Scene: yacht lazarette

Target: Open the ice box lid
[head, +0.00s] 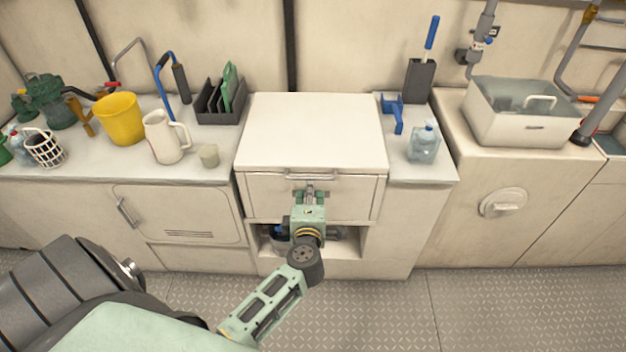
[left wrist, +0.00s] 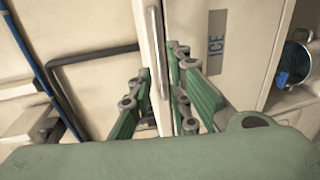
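The ice box (head: 260,190) stands in the middle of the counter, its pale flat lid (head: 312,130) lying closed on top. A bar handle (head: 335,177) runs along the lid's front edge. My left gripper (head: 311,192) is in front of it at the handle. In the left wrist view, my left gripper (left wrist: 158,85) is turned sideways, with its two green fingers apart on either side of the handle (left wrist: 157,45). I cannot tell whether they touch it. My right gripper is not in view.
Right are a blue clamp-like item (head: 394,112), a bottle (head: 424,143) and a sink (head: 520,125). The lid's top is clear.

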